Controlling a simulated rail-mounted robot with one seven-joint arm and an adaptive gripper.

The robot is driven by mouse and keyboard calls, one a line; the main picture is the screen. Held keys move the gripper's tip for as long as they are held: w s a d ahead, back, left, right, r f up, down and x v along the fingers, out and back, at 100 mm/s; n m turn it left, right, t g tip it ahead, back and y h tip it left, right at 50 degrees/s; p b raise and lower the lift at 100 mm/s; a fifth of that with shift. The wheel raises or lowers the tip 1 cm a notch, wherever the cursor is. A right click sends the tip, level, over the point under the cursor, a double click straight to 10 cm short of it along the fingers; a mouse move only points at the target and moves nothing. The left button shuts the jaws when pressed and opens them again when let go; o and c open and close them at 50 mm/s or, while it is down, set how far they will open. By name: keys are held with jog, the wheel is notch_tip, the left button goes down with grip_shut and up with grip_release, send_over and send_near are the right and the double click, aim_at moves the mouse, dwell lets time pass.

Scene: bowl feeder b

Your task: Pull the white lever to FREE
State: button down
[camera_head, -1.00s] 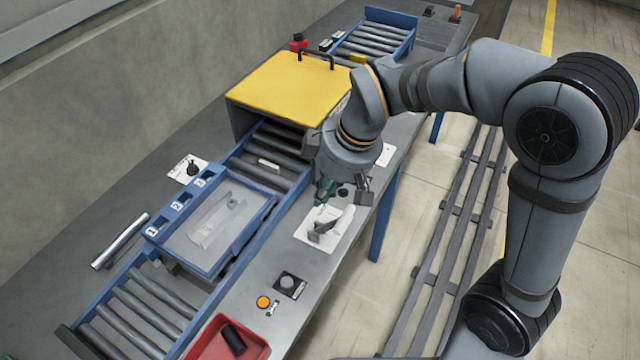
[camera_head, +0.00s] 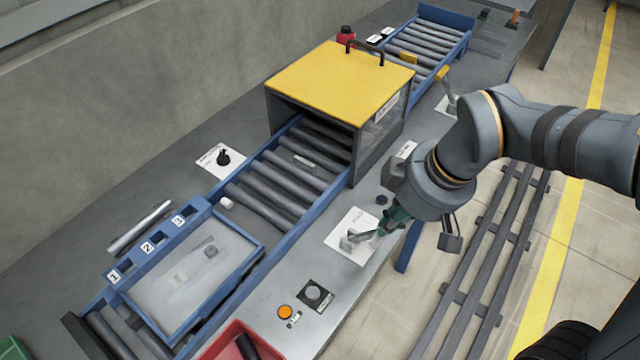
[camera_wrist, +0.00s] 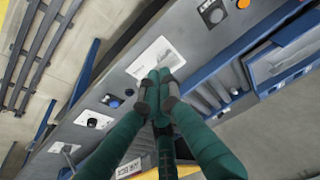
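A white label plate (camera_head: 345,222) lies on the near side of the bench, in front of the yellow-topped box. A pale lever (camera_head: 349,242) stands on it; its handle appears to lean right, toward my gripper. My gripper (camera_head: 384,229) is low at the plate's right edge, its green fingertips close to the handle's end. In the wrist view, the fingers (camera_wrist: 159,75) are brought together over the label plate (camera_wrist: 146,60) and hide most of the lever. I cannot tell whether they touch it.
A yellow-topped box (camera_head: 340,80) spans the roller conveyor (camera_head: 270,185). A grey tray (camera_head: 165,285) sits by numbered slots. A black knob (camera_head: 223,158), an orange button (camera_head: 285,312), a dark button (camera_head: 313,292) and a red bin (camera_head: 215,345) are nearby. Another lever (camera_head: 450,98) stands farther back.

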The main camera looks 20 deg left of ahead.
aim_at(373, 232)
jog(key=shift+s+d+f, duration=0.1)
jog(key=shift+f, duration=0.05)
jog(key=a+r+p, duration=0.2)
jog(key=r+p, duration=0.1)
jog(key=shift+w+a+r, duration=0.3)
jog(key=shift+a+r, duration=0.05)
jog(key=shift+a, duration=0.05)
jog(key=s+d+r+b, duration=0.1)
jog(key=d+r, duration=0.2)
jog(key=d, duration=0.6)
jog(key=shift+s+r, duration=0.3)
jog(key=shift+s, duration=0.05)
jog(key=shift+a, duration=0.1)
